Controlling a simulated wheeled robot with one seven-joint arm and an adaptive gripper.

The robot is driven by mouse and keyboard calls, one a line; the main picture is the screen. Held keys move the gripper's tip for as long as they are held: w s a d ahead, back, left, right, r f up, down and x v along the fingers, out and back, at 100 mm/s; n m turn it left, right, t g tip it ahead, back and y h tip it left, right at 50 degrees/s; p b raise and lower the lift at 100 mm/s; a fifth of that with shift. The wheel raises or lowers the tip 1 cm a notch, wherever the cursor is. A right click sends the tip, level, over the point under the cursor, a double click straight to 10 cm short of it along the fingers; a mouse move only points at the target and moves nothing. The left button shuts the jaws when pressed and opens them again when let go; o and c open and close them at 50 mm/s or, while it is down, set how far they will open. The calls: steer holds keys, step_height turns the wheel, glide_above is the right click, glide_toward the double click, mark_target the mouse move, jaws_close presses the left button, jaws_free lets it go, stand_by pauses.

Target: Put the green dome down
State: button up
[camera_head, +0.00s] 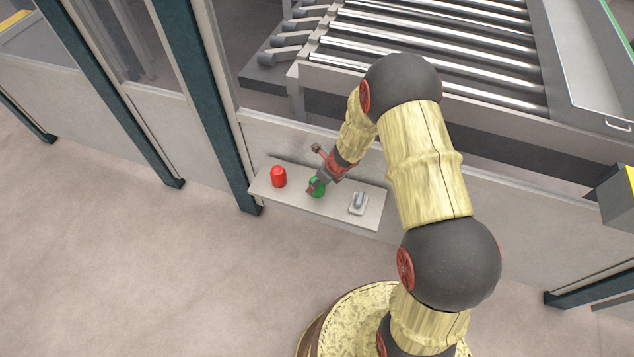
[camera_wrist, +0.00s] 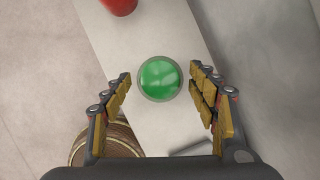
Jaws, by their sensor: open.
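The green dome (camera_wrist: 160,78) is a round, shiny green cap with a grey rim. In the wrist view it sits over the pale shelf (camera_wrist: 112,62), between the fingers of my gripper (camera_wrist: 162,100), with a gap on each side. My gripper is open and does not touch it in this view. In the head view the green dome (camera_head: 318,187) shows at the middle of the narrow shelf (camera_head: 290,207), partly hidden by my gripper (camera_head: 316,186).
A red dome (camera_head: 279,176) stands on the shelf to the left. A small grey switch-like part (camera_head: 358,203) stands to the right. A wall panel backs the shelf, with a roller conveyor (camera_head: 430,45) beyond. Open floor (camera_head: 150,270) lies in front.

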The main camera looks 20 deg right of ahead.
steer(key=s+a+r+n+p, duration=0.15)
steer(key=s+r+n, duration=0.3)
steer(key=r, duration=0.75)
steer(key=s+a+r+n+t+y+p, duration=0.1)
steer(key=s+a+r+n, duration=0.15)
steer(key=r+n, duration=0.65)
steer(key=s+a+r+n+p, duration=0.15)
steer(key=s+r, duration=0.25)
steer(key=r, duration=1.1)
steer(key=s+d+r+n+h, duration=0.1)
steer(key=s+d+r+n, duration=0.1)
steer(key=s+r+n, duration=0.3)
steer(key=s+d+r+n+h, duration=0.2)
steer(key=s+r+n, duration=0.4)
steer(key=s+n, duration=0.3)
steer(key=s+d, duration=0.1)
steer(key=s, duration=0.3)
steer(key=shift+s+n+t, duration=0.3)
steer(key=shift+s+t, duration=0.05)
steer(key=shift+t, duration=0.05)
